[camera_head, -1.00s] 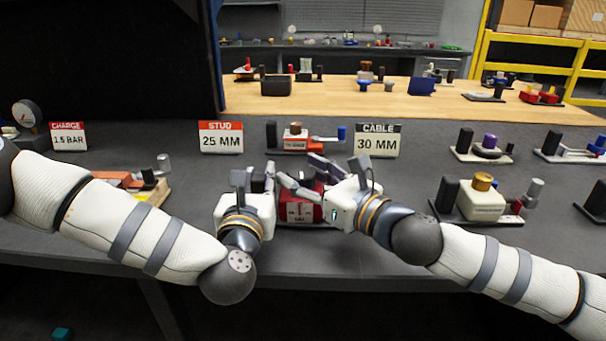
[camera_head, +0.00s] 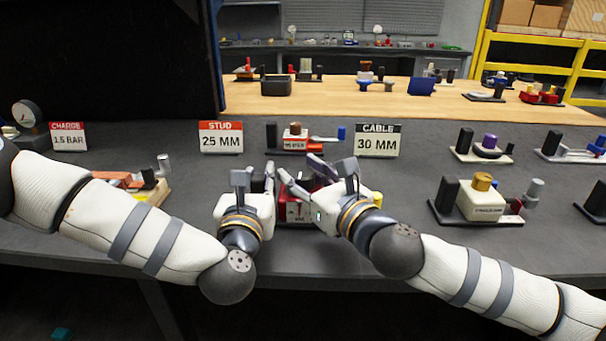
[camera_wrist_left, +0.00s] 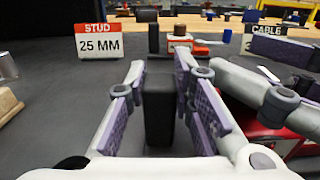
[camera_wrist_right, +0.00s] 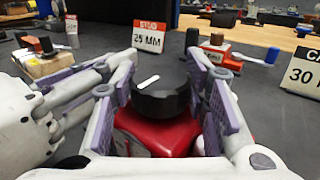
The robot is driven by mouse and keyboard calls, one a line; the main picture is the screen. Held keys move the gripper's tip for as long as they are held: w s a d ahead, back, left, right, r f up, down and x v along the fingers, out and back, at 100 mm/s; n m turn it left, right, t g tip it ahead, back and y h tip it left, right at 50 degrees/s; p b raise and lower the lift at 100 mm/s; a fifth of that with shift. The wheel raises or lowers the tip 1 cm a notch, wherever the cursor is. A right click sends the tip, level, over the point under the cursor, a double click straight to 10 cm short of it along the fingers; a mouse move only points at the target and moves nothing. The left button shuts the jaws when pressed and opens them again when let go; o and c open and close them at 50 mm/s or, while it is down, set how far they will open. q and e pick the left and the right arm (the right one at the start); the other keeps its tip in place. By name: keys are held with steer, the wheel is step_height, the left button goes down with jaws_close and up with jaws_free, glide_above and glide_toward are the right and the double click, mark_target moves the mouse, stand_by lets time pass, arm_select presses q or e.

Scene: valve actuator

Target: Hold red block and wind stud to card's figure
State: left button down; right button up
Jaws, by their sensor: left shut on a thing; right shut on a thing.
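The red block (camera_head: 297,212) stands near the front of the dark bench, mostly hidden by my grippers in the head view. It also shows in the right wrist view (camera_wrist_right: 155,135). My left gripper (camera_head: 261,180) is shut on the upright black post (camera_wrist_left: 158,105) at the block's left. My right gripper (camera_head: 312,178) is shut around the round black knob (camera_wrist_right: 163,97) on top of the block. The knob has a white mark. The stud card (camera_head: 221,138) reads 25 MM. The block's front label is too small and covered to read.
A cable card (camera_head: 378,141) reads 30 MM; a charge card (camera_head: 68,136) reads 1.5 BAR. A small red-and-blue unit (camera_head: 296,138) stands behind the block. A cream unit (camera_head: 481,203) stands to the right, an orange-topped one (camera_head: 125,181) to the left. Bare bench lies between.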

steer(key=shift+a+m+t+h, duration=0.1)
steer(key=shift+m+t+h, duration=0.65)
steer(key=shift+m+h, duration=0.8)
steer(key=shift+a+m+t+h, duration=0.1)
steer(key=shift+m+t+h, duration=0.8)
steer(key=shift+h, duration=1.15)
steer(key=shift+d+r+m+h, duration=0.1)
steer(key=shift+m+h, duration=0.15)
steer(key=shift+h, duration=0.05)
steer(key=o, duration=0.9)
